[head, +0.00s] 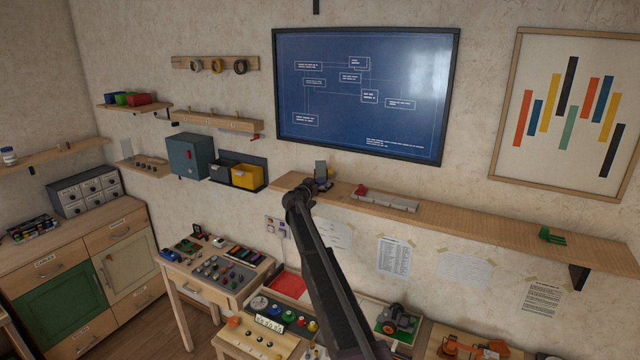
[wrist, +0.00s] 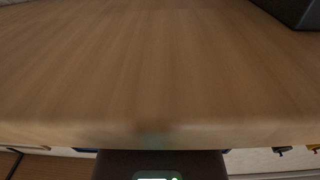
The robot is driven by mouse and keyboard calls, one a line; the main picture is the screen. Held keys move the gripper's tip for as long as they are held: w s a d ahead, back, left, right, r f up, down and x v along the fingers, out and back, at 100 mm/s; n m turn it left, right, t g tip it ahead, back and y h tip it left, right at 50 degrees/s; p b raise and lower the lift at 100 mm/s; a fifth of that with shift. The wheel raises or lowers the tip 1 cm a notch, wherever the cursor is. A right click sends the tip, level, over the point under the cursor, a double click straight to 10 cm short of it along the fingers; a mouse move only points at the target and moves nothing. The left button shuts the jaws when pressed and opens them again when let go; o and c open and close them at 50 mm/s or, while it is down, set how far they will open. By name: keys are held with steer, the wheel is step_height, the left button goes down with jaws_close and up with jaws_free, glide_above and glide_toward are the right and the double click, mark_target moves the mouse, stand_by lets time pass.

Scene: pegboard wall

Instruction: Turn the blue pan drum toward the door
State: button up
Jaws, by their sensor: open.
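The wrist view shows mostly bare wood and does not show the drum clearly. No room door shows.
The wooden shelf (head: 480,222) runs right, holding a grey strip with a red block (head: 390,200) and a green piece (head: 551,236). A teal cabinet (head: 188,157) and a yellow bin (head: 247,176) hang left. Cluttered benches stand below. A dark object (wrist: 298,10) sits upper right in the wrist view.

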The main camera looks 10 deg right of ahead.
steer(key=c, duration=1)
steer(key=shift+s+d+n+t+y, duration=0.1)
steer(key=shift+s+n+t+y, duration=0.05)
steer(key=shift+n+t+y, duration=0.2)
steer(key=shift+d+n+t+y, duration=0.1)
steer(key=shift+n+t+y, duration=0.45)
steer(key=shift+y, duration=0.4)
steer(key=shift+d+n+t+y, duration=0.1)
steer(key=shift+n+t+y, duration=0.3)
steer(key=shift+n+y, duration=0.7)
steer(key=shift+d+n+t+y, duration=0.1)
steer(key=shift+n+t+y, duration=0.45)
steer(key=shift+y, duration=0.85)
steer(key=shift+n, duration=0.25)
